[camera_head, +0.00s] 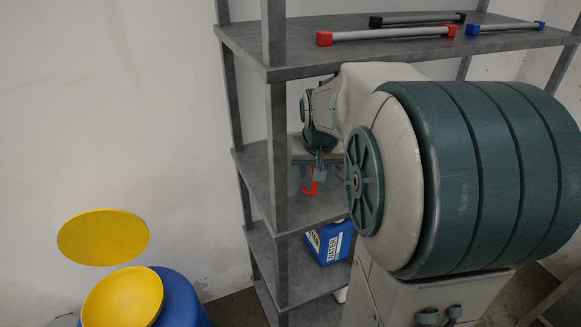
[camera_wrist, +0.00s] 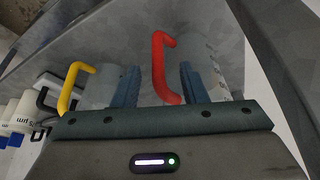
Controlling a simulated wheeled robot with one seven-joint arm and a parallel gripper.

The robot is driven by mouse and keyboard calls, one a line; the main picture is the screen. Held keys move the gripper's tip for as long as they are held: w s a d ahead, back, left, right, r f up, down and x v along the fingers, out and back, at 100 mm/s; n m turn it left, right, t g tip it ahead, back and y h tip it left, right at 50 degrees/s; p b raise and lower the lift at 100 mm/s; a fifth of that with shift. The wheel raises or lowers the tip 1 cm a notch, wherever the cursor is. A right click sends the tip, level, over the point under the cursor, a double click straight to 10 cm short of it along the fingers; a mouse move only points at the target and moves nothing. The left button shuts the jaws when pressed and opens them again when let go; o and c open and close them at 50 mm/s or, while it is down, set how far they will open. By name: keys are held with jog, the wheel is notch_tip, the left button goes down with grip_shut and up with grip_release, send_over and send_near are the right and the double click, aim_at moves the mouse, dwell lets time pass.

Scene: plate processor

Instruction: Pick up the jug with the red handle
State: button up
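The jug with the red handle stands on a middle shelf of the grey rack. In the wrist view its red handle (camera_wrist: 163,72) rises between my two fingers, and its pale, see-through body (camera_wrist: 222,68) is to the right, partly behind the right finger. My gripper (camera_wrist: 159,67) is open around the handle. A gap shows on the left side; the handle's lower end is close to the right finger, and I cannot tell if they touch. In the head view the red handle (camera_head: 310,183) shows just below my gripper (camera_head: 319,172); the jug's body is mostly hidden there.
A jug with a yellow handle (camera_wrist: 72,85) is left of my left finger. A black-handled jug (camera_wrist: 42,98) and white labelled containers (camera_wrist: 22,112) are farther left. A rack post (camera_head: 279,190) stands left of my gripper.

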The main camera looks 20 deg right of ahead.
aim_at(313, 192)
jog(key=x, duration=0.4)
jog(key=shift+d+f, duration=0.1)
jog(key=shift+f, duration=0.1)
grip_shut()
jog(key=shift+r, duration=0.1)
dwell(1.1)
